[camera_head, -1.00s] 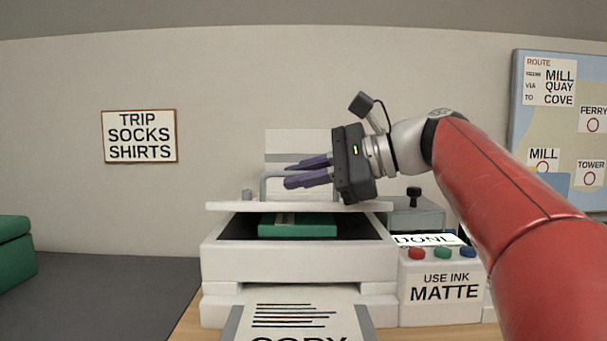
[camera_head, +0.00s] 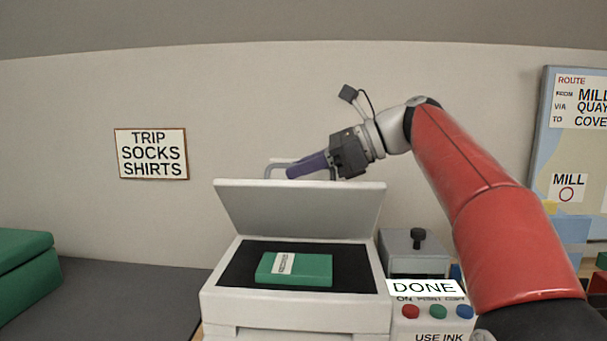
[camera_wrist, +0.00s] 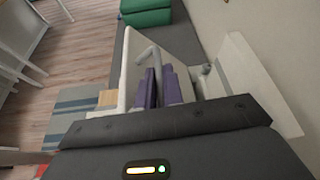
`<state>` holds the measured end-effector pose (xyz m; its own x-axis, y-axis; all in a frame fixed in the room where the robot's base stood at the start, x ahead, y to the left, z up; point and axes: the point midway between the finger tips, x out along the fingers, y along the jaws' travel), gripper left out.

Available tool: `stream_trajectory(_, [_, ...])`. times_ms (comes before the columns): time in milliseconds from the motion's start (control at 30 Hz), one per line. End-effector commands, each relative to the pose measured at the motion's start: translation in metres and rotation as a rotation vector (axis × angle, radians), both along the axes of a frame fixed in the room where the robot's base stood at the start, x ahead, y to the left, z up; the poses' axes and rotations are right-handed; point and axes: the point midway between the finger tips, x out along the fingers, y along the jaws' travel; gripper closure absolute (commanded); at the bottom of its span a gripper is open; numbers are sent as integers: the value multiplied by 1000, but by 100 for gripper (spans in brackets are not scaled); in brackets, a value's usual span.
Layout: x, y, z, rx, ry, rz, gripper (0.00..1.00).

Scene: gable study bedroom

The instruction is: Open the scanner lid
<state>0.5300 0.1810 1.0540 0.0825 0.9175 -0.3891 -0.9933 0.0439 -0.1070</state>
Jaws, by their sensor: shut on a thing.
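The scanner (camera_head: 295,313) is white with a black glass bed. Its lid (camera_head: 300,212) stands raised and tilted back behind the bed. My gripper (camera_head: 290,171) is shut on the lid's grey bar handle (camera_head: 268,169) at the lid's upper edge. The wrist view also shows my purple fingers (camera_wrist: 158,85) at the handle (camera_wrist: 150,52), beside the pale lid (camera_wrist: 126,75). A green book (camera_head: 308,269) with a white label lies on the scanner bed.
Right of the bed are red, green and blue buttons (camera_head: 438,312) and a DONE sign (camera_head: 422,287). A grey box with a black knob (camera_head: 410,255) stands behind them. The wall is close behind the lid. A green block (camera_head: 25,270) lies at the left on a dark surface (camera_head: 120,300).

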Motion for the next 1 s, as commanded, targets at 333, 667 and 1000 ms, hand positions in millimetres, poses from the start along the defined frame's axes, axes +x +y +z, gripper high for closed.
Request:
stream_trajectory(333, [21,-1,8,7,145,1,100])
stream_trajectory(667, [31,-1,11,10,222,0,100])
stream_trajectory(1000, [35,-1,12,10,251,0,100])
